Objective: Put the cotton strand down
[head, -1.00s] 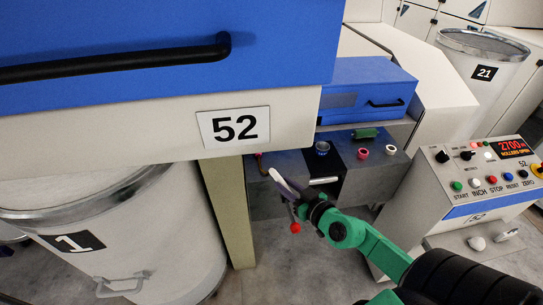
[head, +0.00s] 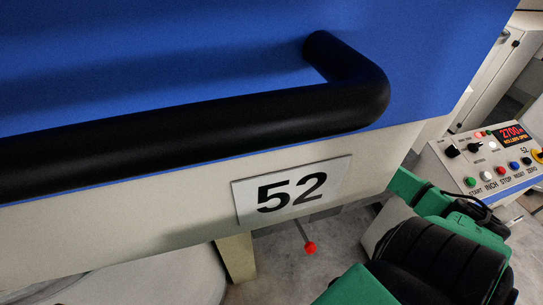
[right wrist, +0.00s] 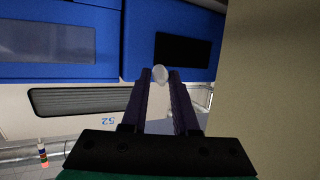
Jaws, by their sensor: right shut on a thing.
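My right gripper (right wrist: 160,88) shows in the right wrist view, its two dark fingers shut on a white, rounded end of the cotton strand (right wrist: 160,73) at their tips. Most of the strand is hidden or runs away from the camera. In the head view my right arm comes in at the lower right, and its gripper is hidden behind the machine's front panel. My left gripper is in neither view.
The blue cover with its thick black handle (head: 200,130) and the number 52 plate (head: 292,190) fill the head view. A red-knobbed lever (head: 309,247) hangs below. The control panel (head: 490,165) stands at the right. A beige post (right wrist: 270,90) stands close right of the gripper.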

